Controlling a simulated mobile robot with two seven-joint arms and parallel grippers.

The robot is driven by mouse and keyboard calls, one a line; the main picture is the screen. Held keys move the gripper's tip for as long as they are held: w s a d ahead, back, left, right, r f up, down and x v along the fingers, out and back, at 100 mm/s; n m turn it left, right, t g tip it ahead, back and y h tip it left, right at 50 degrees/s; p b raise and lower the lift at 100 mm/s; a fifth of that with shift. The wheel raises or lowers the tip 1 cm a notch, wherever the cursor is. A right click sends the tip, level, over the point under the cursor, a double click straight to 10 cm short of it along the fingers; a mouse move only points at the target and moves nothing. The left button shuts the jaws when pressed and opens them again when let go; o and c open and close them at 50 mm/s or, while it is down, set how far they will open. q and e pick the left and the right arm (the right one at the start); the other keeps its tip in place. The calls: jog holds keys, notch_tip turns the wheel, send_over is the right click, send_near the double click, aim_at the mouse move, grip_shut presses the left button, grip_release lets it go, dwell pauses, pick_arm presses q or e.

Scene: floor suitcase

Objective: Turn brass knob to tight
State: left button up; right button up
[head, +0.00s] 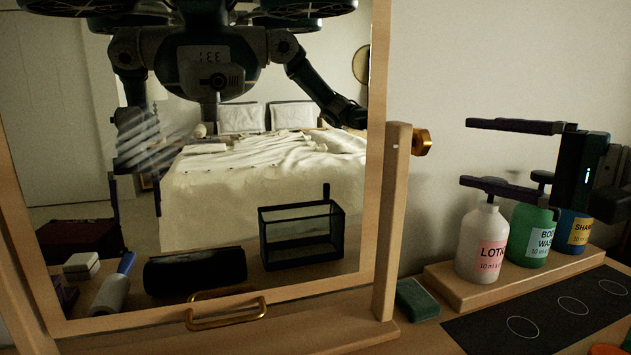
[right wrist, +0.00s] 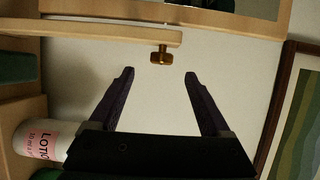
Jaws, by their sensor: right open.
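The brass knob (head: 423,142) sticks out from the right side of the mirror's wooden post (head: 394,225). In the right wrist view the knob (right wrist: 162,57) hangs from the wooden post (right wrist: 110,33), just beyond the fingertips. My right gripper (head: 465,152) is open and empty, to the right of the knob with its dark fingers pointing at it. In the right wrist view my right gripper (right wrist: 159,73) has its two fingers on either side of the knob's line, apart from it. My left gripper shows only as a dim reflection in the mirror (head: 270,85).
A lotion bottle (head: 482,245), a green body wash bottle (head: 530,232) and a shampoo bottle (head: 574,230) stand on a wooden tray (head: 470,296) below my right gripper. A green sponge (head: 417,298) lies beside the post. A framed picture (right wrist: 297,110) hangs at right in the wrist view.

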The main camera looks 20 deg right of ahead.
aim_at(430, 143)
jog(key=x, duration=0.5)
jog(key=p+x, duration=0.1)
jog(key=x, duration=0.2)
jog(key=shift+w+d+r, duration=0.15)
jog(key=shift+w+d, duration=0.05)
jog(key=shift+w, duration=0.1)
jog(key=shift+x, duration=0.8)
